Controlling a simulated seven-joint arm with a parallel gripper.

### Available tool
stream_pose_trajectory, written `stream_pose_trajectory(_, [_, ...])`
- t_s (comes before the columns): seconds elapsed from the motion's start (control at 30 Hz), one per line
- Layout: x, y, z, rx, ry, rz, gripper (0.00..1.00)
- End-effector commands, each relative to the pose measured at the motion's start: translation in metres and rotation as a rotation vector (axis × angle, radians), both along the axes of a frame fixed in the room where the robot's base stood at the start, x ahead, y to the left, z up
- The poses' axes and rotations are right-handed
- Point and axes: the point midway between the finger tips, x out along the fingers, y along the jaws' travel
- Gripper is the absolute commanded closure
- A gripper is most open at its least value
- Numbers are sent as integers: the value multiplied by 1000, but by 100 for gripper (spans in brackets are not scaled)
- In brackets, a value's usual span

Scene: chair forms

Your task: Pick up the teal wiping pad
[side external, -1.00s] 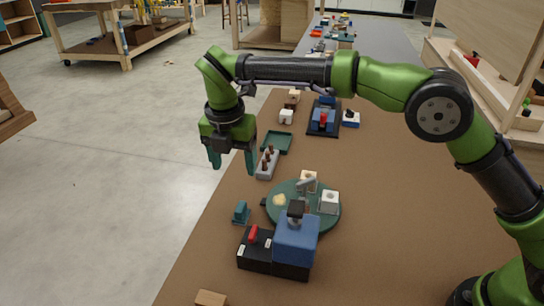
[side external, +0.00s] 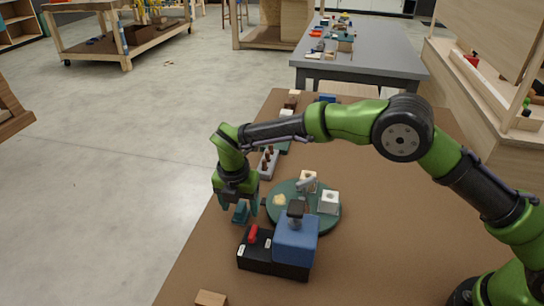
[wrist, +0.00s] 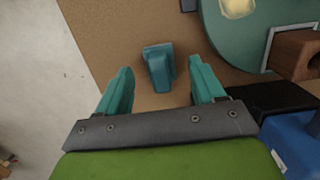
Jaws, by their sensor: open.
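The teal wiping pad (side external: 240,213) sits on the brown table near its left edge, left of the round green turntable. In the wrist view the pad (wrist: 158,66) shows as a small block with a raised grip, between and just ahead of the two teal fingers. My gripper (side external: 238,207) points down right above the pad, and its fingers partly cover it in the side view. In the wrist view my gripper (wrist: 161,85) is open with a finger to either side of the pad, not visibly touching it.
The round green turntable (side external: 318,226) with white and wooden pieces stands right of the pad. A black and blue block with a red switch (side external: 254,233) is close in front. A grey holder with brown pegs (side external: 266,165) is behind. The table's left edge is near.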

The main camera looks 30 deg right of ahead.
Motion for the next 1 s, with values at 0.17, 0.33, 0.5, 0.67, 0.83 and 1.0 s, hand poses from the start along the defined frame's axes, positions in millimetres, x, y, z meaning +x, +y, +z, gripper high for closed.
stream_pose_trajectory(0.17, [1, -1, -15, 0, 0, 0, 32])
stream_pose_trajectory(0.33, [1, -1, -16, 1, -1, -1, 32])
stream_pose_trajectory(0.5, [1, -1, -15, 1, -1, 0, 52])
stream_pose_trajectory(0.67, [1, -1, -15, 1, -1, 0, 76])
stream_pose_trajectory(0.83, [1, -1, -15, 1, -2, 0, 92])
stream_pose_trajectory(1.0, [1, -1, -13, 1, -2, 0, 92])
